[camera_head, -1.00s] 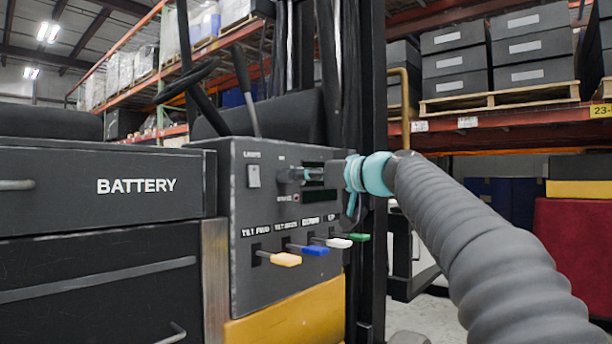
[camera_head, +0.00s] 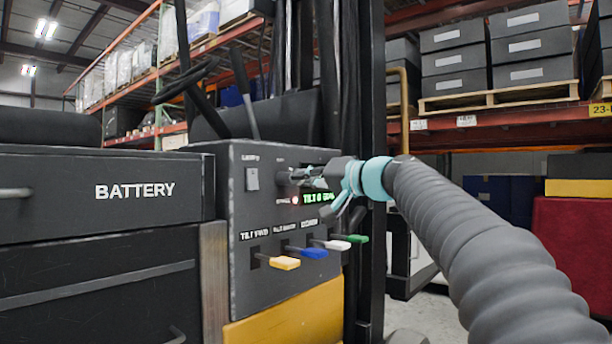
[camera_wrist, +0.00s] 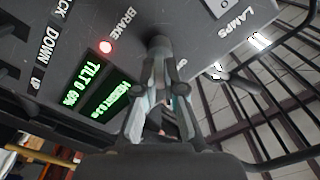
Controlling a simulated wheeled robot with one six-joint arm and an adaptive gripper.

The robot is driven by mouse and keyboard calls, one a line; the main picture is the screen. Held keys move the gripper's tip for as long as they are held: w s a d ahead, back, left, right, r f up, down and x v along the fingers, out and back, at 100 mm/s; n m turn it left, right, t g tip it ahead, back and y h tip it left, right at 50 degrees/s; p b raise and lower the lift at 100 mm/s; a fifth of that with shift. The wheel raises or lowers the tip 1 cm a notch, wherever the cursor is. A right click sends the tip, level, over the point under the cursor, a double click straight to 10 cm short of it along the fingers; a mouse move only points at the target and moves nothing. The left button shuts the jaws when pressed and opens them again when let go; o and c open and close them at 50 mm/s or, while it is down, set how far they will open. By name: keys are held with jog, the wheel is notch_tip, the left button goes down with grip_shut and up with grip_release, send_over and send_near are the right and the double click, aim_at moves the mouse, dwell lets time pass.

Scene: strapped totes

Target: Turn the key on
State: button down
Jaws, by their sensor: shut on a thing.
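The key (camera_head: 287,177) sits in the upper part of the dark control panel (camera_head: 245,215), right of the lamps switch. In the wrist view the key's round dark end (camera_wrist: 159,44) meets the panel face. My gripper (camera_head: 310,176) reaches in from the right and is shut on the key; its fingers (camera_wrist: 161,72) close around it in the wrist view, hiding most of it. The display (camera_head: 321,197) below is lit with green text, starting with TILT. The brake light (camera_head: 294,200) glows red.
The lamps rocker switch (camera_head: 252,179) is left of the key. Yellow (camera_head: 285,263), blue (camera_head: 314,253), white (camera_head: 337,244) and green (camera_head: 357,238) levers stick out below my gripper. A dark mast (camera_head: 371,120) stands close behind. A BATTERY box (camera_head: 70,225) is at left.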

jog(key=shift+m+p, duration=0.4)
jog(key=shift+m, duration=1.1)
jog(key=c, duration=1.3)
grip_release()
jog(key=shift+a, duration=0.1)
jog(key=v, duration=1.2)
